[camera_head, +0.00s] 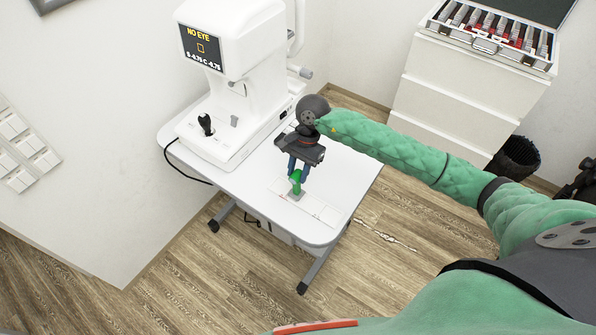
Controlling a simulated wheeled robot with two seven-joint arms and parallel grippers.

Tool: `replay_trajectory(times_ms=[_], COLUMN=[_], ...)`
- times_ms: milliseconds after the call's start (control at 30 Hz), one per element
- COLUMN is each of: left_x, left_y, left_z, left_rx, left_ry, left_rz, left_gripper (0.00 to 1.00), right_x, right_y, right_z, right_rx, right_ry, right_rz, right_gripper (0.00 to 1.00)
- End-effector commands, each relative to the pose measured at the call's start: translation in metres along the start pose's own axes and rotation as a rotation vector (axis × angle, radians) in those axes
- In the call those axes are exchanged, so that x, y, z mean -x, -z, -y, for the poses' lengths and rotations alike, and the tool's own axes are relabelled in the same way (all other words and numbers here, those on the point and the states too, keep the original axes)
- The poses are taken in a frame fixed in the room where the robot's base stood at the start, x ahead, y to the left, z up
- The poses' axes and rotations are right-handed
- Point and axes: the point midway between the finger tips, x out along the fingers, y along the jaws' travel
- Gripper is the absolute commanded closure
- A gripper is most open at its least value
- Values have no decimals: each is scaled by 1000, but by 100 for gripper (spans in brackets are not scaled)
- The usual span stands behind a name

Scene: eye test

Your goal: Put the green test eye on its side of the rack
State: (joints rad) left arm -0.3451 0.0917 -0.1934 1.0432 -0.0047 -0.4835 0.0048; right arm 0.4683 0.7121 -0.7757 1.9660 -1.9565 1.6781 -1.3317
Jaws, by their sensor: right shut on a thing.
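The green test eye (296,188) is between the fingers of my right gripper (298,176), which is shut on it. The gripper points down over the rack (318,209), a flat white strip on the front part of the white table. The green eye is at the rack's left part; I cannot tell whether its lower end touches the rack. The fingers hide part of the eye. My left gripper does not show.
A white eye-testing machine (238,100) stands on the table (345,172) behind the rack; its screen (201,48) reads "NO EYE". A white drawer cabinet (455,90) with an open lens case (490,32) and a dark bin (514,158) are at the right.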

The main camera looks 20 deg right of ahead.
Motion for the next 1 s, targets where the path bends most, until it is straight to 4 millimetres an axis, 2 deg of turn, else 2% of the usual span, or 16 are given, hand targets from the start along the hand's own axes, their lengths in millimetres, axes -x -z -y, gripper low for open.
replay_trajectory(times_ms=[567,1000], left_x=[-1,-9], left_y=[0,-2], left_z=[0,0], left_rx=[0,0], left_ry=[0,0], left_rz=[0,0], left_gripper=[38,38], right_x=[0,-5], right_y=[0,2], right_z=[0,0], right_rx=[0,-1], right_ry=[0,1], right_rz=[0,-1], right_gripper=[83,83])
